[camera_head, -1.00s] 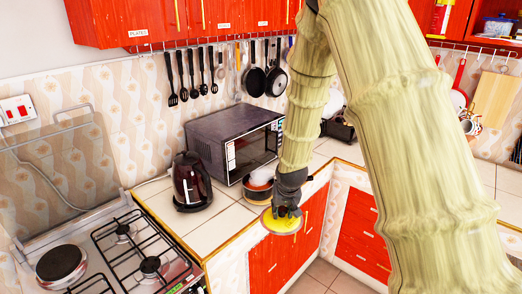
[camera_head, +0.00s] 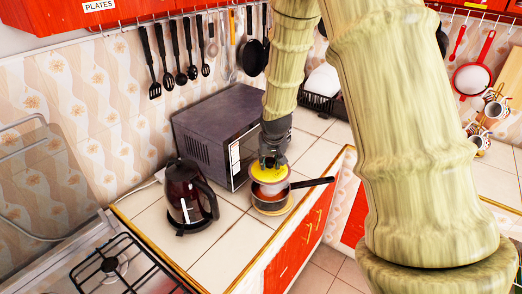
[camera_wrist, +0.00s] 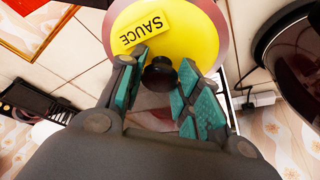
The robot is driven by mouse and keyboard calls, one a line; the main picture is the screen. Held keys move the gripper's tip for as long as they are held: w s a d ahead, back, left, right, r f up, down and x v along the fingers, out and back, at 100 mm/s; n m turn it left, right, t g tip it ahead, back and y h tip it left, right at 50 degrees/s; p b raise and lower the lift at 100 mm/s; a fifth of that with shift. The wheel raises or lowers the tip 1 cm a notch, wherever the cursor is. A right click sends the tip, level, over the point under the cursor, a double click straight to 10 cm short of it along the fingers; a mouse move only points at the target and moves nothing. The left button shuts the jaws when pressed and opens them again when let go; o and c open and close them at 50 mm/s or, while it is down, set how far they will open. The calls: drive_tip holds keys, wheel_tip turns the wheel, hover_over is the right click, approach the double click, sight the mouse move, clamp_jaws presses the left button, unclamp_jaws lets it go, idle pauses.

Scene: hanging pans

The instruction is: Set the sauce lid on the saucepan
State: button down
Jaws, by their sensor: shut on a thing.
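The sauce lid (camera_head: 268,174) is yellow with a paler rim, and in the wrist view (camera_wrist: 195,35) it bears a "SAUCE" label and a dark knob. My gripper (camera_head: 271,160) is shut on the knob; in the wrist view its teal finger pads (camera_wrist: 158,85) are on either side of it. The saucepan (camera_head: 270,198) stands on the counter in front of the microwave, its dark handle pointing right. The lid is over the pan's opening and hides much of it. I cannot tell whether lid and rim touch.
A dark kettle (camera_head: 190,195) stands left of the pan. The microwave (camera_head: 215,138) is close behind. The gas hob (camera_head: 110,268) is at lower left. The tiled counter (camera_head: 222,245) is clear in front, ending at a yellow edge.

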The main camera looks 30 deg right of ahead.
sight(272, 171)
drive_tip(key=shift+w, duration=0.15)
drive_tip(key=shift+s+d+f+b, duration=0.15)
drive_tip(key=shift+s+b, duration=0.55)
drive_tip(key=shift+s, duration=0.5)
drive_tip(key=x, duration=0.1)
drive_tip(key=b+x, duration=0.1)
drive_tip(key=x, duration=0.1)
drive_tip(key=shift+w+a+f, duration=0.2)
drive_tip(key=shift+w+a, duration=0.15)
drive_tip(key=shift+w, duration=0.1)
drive_tip(key=shift+f+b, duration=0.3)
drive_tip(key=shift+b, duration=0.15)
drive_tip(key=shift+s+f, duration=0.2)
drive_tip(key=shift+s, duration=0.35)
drive_tip(key=shift+f+b, duration=0.35)
drive_tip(key=shift+w+f, duration=0.35)
drive_tip(key=shift+f, duration=0.4)
drive_tip(key=shift+s, duration=0.2)
drive_tip(key=shift+w, duration=0.15)
